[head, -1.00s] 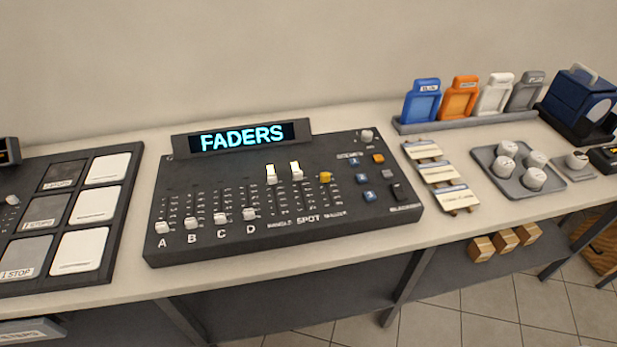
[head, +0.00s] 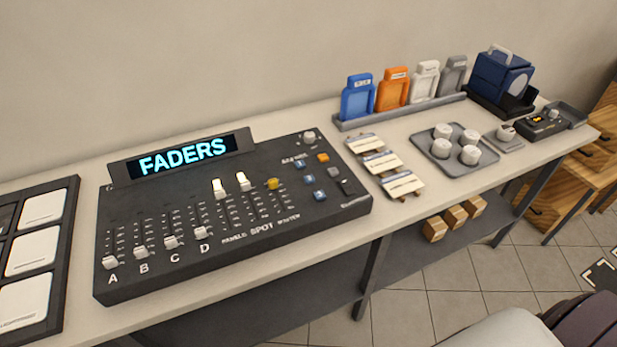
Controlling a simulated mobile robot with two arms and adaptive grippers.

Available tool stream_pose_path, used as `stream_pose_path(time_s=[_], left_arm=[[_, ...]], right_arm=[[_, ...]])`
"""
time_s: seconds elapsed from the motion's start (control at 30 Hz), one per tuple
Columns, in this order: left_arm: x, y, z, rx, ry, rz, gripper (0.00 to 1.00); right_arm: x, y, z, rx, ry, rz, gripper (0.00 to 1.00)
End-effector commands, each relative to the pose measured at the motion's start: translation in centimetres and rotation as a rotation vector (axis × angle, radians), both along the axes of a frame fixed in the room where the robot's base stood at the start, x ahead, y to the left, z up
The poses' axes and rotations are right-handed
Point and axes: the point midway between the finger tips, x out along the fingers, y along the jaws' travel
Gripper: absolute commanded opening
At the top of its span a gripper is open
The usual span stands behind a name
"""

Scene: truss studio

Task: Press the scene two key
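The dark lighting console (head: 150,280) lies on the long bench left of centre, its display (head: 182,158) reading FADERS. In its upper right part is a column of three blue keys: a top one (head: 299,164), a middle one (head: 308,179) and a bottom one (head: 319,195). Small lettering above them and the marks on the keys are too small to read surely, so I cannot confirm which is scene two. An orange key (head: 322,157) and a grey key (head: 333,171) sit to their right. Neither of my grippers shows.
White-capped faders stand up from the console. Right of it lie label cards (head: 381,163), a grey tray (head: 482,165) with white knobs, and upright coloured holders (head: 358,98). A pad panel (head: 62,255) is at left. A pale rounded shape (head: 505,330) fills the bottom right.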

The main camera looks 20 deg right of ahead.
Motion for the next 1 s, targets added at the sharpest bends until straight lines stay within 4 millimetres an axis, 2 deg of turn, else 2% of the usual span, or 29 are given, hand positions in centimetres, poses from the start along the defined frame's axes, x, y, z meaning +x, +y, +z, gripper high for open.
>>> stream_pose_path(time_s=[0.03,0.13,0.17,1.0], left_arm=[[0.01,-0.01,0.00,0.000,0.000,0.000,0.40],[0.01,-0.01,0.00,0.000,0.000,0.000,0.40],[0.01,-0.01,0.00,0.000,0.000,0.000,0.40],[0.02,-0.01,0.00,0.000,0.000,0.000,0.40]], right_arm=[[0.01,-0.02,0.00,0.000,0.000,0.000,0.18],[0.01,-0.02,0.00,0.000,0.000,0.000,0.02],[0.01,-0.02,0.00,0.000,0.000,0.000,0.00],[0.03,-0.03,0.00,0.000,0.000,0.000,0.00]])
